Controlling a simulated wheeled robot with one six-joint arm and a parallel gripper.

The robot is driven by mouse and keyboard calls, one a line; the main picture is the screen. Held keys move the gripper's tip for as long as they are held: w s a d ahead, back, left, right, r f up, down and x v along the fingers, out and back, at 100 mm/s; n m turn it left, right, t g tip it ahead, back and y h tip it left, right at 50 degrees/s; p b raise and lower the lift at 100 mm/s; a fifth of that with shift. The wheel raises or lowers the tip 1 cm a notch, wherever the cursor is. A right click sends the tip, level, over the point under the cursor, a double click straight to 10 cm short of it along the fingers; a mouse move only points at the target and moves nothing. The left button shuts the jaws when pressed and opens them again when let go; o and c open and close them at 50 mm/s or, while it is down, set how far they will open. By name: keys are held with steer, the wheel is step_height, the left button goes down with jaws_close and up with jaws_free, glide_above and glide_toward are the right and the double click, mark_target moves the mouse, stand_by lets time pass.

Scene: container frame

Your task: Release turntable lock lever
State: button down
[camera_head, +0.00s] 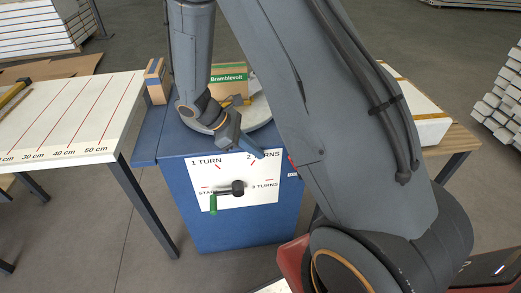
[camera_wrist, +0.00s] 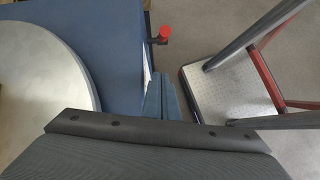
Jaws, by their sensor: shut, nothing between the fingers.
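A small red knob on a dark stem, probably the lock lever (camera_wrist: 165,33), sticks out from the side of the blue cabinet (camera_wrist: 113,50) in the wrist view. In the head view only a bit of red shows at the cabinet's right edge, beside my arm. The pale round turntable (camera_wrist: 35,90) lies on the cabinet top; in the head view (camera_head: 257,114) my arm partly covers it. My gripper (camera_wrist: 160,76) is shut and empty, its tips at the cabinet's edge and apart from the knob in the picture. In the head view my gripper (camera_head: 260,154) is above the cabinet's front.
A crank with a green handle (camera_head: 213,204) is on the cabinet's front, over a white turn dial (camera_head: 248,172). A Bramblevolt box (camera_head: 229,80) stands behind my wrist. A measuring table (camera_head: 75,110) is at left. A metal-plated step (camera_wrist: 228,92) is at right in the wrist view.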

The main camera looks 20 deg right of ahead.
steer(key=p+x, duration=0.1)
steer(key=x, duration=0.6)
steer(key=shift+s, duration=0.1)
steer(key=d, duration=0.1)
steer(key=s+d+r+p, duration=0.1)
steer(key=shift+s+d, duration=0.15)
steer(key=shift+d, duration=0.15)
steer(key=shift+s+d+r, duration=0.1)
steer(key=shift+s+d, duration=0.1)
steer(key=shift+d, duration=0.25)
steer(key=shift+p, duration=0.3)
